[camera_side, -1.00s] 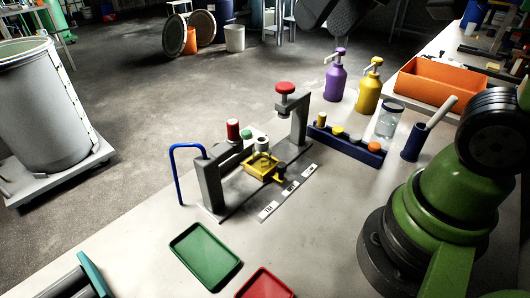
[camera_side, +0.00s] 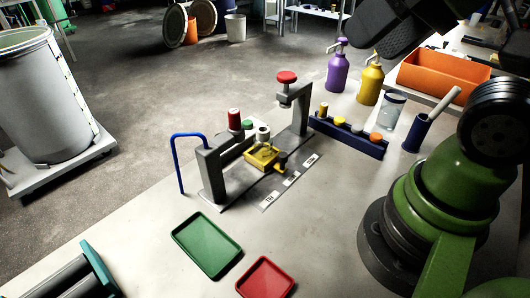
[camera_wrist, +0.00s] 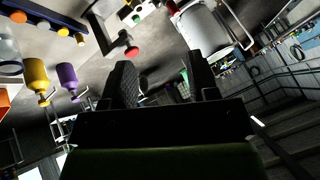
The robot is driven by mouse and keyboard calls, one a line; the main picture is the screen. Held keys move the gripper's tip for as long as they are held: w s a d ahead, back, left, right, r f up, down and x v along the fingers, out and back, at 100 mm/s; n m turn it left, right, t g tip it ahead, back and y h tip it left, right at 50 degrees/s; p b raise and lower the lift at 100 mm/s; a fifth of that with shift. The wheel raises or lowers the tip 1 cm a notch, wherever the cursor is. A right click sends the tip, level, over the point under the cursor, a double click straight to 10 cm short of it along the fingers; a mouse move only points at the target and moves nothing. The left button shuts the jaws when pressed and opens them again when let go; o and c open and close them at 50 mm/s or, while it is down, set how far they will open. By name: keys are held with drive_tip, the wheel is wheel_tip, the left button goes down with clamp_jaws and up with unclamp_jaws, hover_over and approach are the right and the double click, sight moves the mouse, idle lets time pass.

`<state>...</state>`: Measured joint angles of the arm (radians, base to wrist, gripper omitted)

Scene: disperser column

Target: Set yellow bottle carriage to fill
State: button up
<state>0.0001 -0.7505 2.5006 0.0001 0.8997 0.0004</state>
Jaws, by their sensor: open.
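The yellow bottle carriage (camera_side: 262,158) sits on the grey rail base of the column stand, between its two posts. A small white-topped bottle (camera_side: 263,133) stands in it. A short yellow handle (camera_side: 281,167) sticks out on the side of the label cards, near the middle card (camera_side: 291,179); their print is too small to read. My gripper shows partly as a dark shape at the top edge of the side view, well above the table and apart from the carriage. In the wrist view my gripper (camera_wrist: 163,75) has its two fingers spread with nothing between them. The carriage is not identifiable there.
A red-knobbed post (camera_side: 287,77), another red knob (camera_side: 235,119) and a blue curved tube (camera_side: 188,136) rise around the carriage. A blue rack (camera_side: 350,139), purple bottle (camera_side: 337,72) and yellow bottle (camera_side: 370,84) stand behind. Green (camera_side: 207,245) and red (camera_side: 265,277) trays lie in front.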

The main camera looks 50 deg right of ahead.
drive_tip(key=shift+c, duration=0.6)
drive_tip(key=n+g+h, duration=0.2)
drive_tip(key=n+g, duration=0.2)
drive_tip(key=g, duration=0.3)
hover_over(282, 155)
wheel_tip(282, 155, down, 17)
wheel_tip(282, 155, down, 11)
drive_tip(key=shift+d+r, duration=0.1)
drive_tip(key=shift+d, duration=0.05)
clamp_jaws()
